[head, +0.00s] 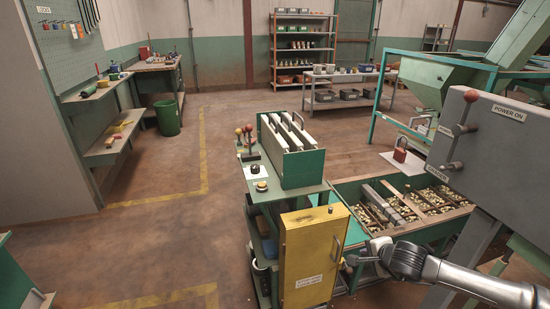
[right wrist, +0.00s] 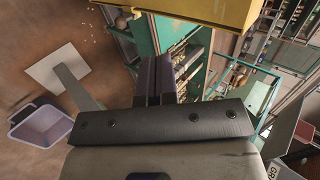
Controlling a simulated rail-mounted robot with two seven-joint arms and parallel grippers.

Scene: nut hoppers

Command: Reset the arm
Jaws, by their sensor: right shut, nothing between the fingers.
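My right gripper (head: 353,260) is in the head view at the lower right, its arm coming in from the right edge. It is close to the right side of the yellow cabinet (head: 308,262), in front of the nut hoppers. In the right wrist view its two dark fingers (right wrist: 154,78) are together with nothing between them. The yellow cabinet's edge (right wrist: 205,12) crosses the top of that view. My left gripper is in neither view.
A green cart (head: 305,167) with upright panels stands left of the hopper bins (head: 345,186), which hold many nuts. A grey control box (head: 505,140) with levers is above my right arm. A lilac bin (right wrist: 40,125) is on the floor. Open floor lies to the left.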

